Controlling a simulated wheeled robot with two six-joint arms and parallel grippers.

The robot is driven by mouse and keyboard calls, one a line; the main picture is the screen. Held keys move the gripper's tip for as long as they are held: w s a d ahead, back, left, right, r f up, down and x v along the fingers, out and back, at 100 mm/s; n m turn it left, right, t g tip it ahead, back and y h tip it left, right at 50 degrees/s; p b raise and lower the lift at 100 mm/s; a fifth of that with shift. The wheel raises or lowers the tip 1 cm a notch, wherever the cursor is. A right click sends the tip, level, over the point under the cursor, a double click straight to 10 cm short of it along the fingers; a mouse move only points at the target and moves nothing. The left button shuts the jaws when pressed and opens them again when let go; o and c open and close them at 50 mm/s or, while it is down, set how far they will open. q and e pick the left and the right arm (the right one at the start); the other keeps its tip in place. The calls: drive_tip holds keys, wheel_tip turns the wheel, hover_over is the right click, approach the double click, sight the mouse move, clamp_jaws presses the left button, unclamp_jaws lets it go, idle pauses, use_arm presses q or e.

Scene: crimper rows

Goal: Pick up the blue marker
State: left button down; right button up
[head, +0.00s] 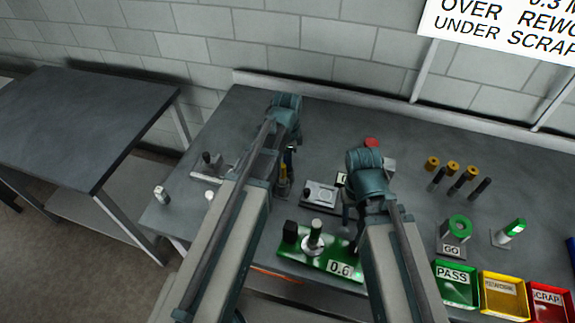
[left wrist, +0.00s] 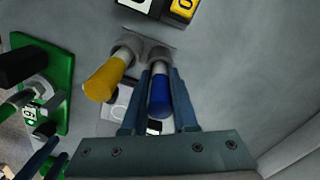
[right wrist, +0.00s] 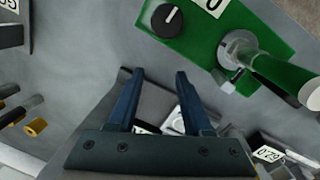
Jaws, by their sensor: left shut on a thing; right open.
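The blue marker (left wrist: 160,97) stands between the two fingers of my left gripper (left wrist: 160,75) in the left wrist view. The fingers are shut on it, and its far end is at a grey holder (left wrist: 158,50). A yellow marker (left wrist: 104,80) is beside it, outside the fingers, in the same holder.
A grey plate device (head: 321,195) sits between the arms. Green (head: 455,285), yellow (head: 503,297) and red (head: 550,303) bins stand at the right. The back of the bench is mostly clear.

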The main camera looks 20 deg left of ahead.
idle(0.3)
use_arm(q)
wheel_tip(320, 180, up, 10)
drive_tip(key=p, duration=1)
use_arm(e)
wheel_tip(320, 180, up, 10)
use_arm(q)
drive_tip(key=shift+s+r, duration=0.1)
drive_tip(key=shift+r, duration=0.05)
use_arm(e)
drive_tip(key=shift+s+r, duration=0.1)
drive_tip(key=shift+r, duration=0.05)
